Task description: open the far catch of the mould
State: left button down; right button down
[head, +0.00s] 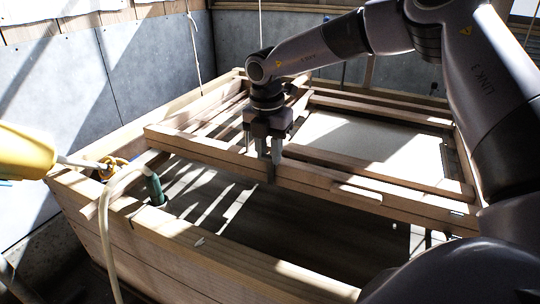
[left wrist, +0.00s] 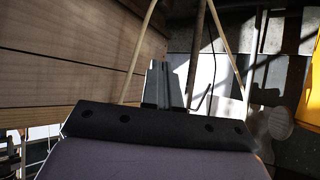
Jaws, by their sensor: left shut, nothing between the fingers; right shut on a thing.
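The mould is a pale wooden frame; its long front bar (head: 205,148) crosses the middle of the head view. My right gripper (head: 269,152) comes down from above onto this bar, its fingers close together. It is shut on a small dark piece (head: 270,174) at the bar, which looks like a catch; the fingers partly hide it. I cannot tell whether the catch is open or closed. My left gripper shows only in the left wrist view (left wrist: 165,85), shut and empty, low beside a wall of wooden boards (left wrist: 70,65).
A large wooden vat (head: 165,255) lies under the bars. A pale hose (head: 104,225) hangs over its near-left edge, next to a green cylinder (head: 155,188). A yellow object (head: 25,150) juts in at the left. Thin cords hang down at the back.

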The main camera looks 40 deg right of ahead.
jog(key=shift+s+a+f+t+h+b, duration=0.4)
jog(key=shift+a+h+b, duration=0.45)
jog(key=shift+b, duration=1.75)
jog(key=shift+s+a+f+t+h+b, duration=0.3)
jog(key=shift+a+t+h+b, duration=0.5)
jog(key=shift+b, duration=1.75)
jog(key=shift+s+a+f+t+h+b, duration=0.35)
jog(key=shift+h+b, duration=0.7)
jog(key=shift+b, duration=1.55)
jog(key=shift+s+a+r, duration=0.1)
jog(key=shift+a, duration=0.15)
jog(key=c, duration=0.9)
grip_release()
jog(key=shift+c, duration=0.2)
jog(key=p+v, duration=0.2)
jog(key=v, duration=0.5)
